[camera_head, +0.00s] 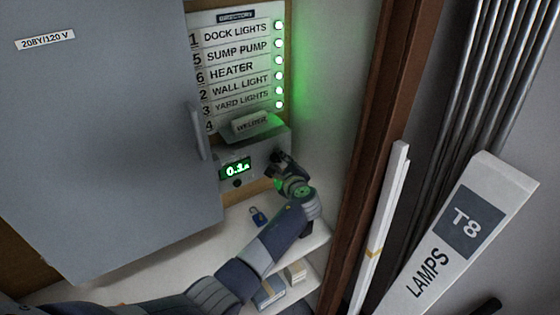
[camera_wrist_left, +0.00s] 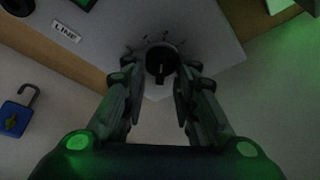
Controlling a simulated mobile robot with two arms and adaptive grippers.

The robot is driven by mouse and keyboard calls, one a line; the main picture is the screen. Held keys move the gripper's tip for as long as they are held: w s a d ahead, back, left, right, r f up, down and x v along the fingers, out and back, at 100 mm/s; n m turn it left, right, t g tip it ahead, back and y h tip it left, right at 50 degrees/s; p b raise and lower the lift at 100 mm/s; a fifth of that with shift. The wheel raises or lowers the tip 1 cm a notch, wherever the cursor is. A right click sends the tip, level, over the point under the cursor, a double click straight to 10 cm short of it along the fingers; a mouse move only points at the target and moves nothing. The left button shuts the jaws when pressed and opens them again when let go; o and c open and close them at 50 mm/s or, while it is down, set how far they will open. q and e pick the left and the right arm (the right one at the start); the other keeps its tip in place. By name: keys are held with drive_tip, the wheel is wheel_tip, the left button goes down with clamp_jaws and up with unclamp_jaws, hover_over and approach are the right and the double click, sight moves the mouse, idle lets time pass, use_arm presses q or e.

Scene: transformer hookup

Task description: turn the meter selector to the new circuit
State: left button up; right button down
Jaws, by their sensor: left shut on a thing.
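The meter (camera_head: 237,171) is a grey box on the wall with a lit green display that seems to read 0.1 or similar. Its selector (camera_wrist_left: 160,66) is a round black knob with a pointer and small marks around it, seen in the left wrist view. My left gripper (camera_head: 280,163) reaches the right part of the meter's front. In the left wrist view its fingers (camera_wrist_left: 160,80) stand on both sides of the knob and are shut on it. The gripper hides the knob in the head view. My right gripper is not in view.
A grey panel door (camera_head: 110,130) stands open at left. A directory (camera_head: 238,65) with green lights hangs above the meter. An open blue padlock (camera_head: 258,216) lies on the white shelf below. A LAMPS T8 box (camera_head: 450,240) leans at right.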

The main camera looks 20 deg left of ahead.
use_arm(q)
drive_tip(key=shift+f, duration=0.1)
drive_tip(key=o, duration=0.9)
drive_tip(key=v, duration=1.2)
